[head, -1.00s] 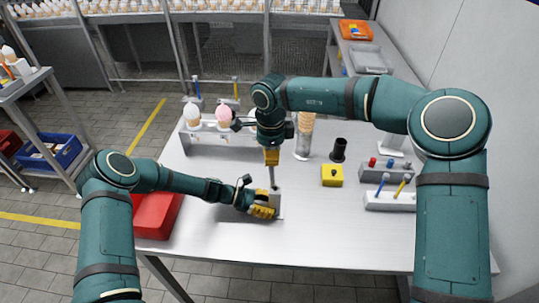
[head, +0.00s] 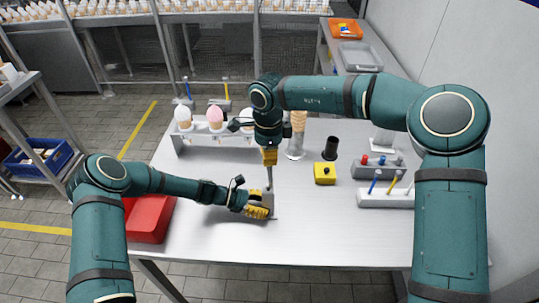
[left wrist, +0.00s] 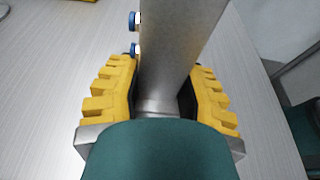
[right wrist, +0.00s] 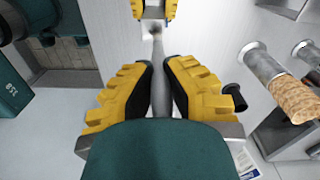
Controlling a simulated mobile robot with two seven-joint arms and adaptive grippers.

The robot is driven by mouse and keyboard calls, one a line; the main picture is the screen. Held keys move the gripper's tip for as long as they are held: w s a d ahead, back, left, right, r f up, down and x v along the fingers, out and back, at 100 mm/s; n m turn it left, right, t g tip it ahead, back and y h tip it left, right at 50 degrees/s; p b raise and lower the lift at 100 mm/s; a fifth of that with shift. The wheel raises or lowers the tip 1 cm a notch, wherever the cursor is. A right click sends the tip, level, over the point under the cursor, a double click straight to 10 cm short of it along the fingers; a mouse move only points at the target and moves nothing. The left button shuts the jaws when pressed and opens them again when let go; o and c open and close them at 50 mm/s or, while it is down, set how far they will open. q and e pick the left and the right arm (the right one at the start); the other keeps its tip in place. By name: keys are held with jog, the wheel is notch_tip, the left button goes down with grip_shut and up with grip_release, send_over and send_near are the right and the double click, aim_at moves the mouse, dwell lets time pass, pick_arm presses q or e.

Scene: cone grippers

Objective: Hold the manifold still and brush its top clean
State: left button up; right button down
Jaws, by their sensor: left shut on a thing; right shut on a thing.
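The manifold (head: 268,203) is a grey metal block on the table. In the left wrist view the manifold (left wrist: 180,45) stands between yellow fingers, with blue-ended fittings on its left side. My left gripper (head: 258,206) is shut on it from the left. My right gripper (head: 269,158) points down above it, shut on the brush (head: 270,179). In the right wrist view the brush (right wrist: 160,85) runs between the fingers toward the manifold, its far end blurred. The brush end appears at the manifold's top; I cannot tell whether they touch.
A red bin (head: 148,220) stands left of my left gripper. A rack (head: 210,145) with ice-cream cones is behind. A yellow block (head: 325,174), a black cup (head: 330,148) and a tool holder (head: 385,199) are on the right. The table's front middle is clear.

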jog(key=shift+a+f, duration=0.1)
jog(key=shift+a, duration=0.85)
jog(key=shift+d, duration=0.2)
jog(key=shift+d+f, duration=0.1)
jog(key=shift+d, duration=0.9)
jog(key=shift+r, duration=3.1)
pick_arm(q)
jog(key=o, duration=1.5)
jog(key=shift+c, duration=0.2)
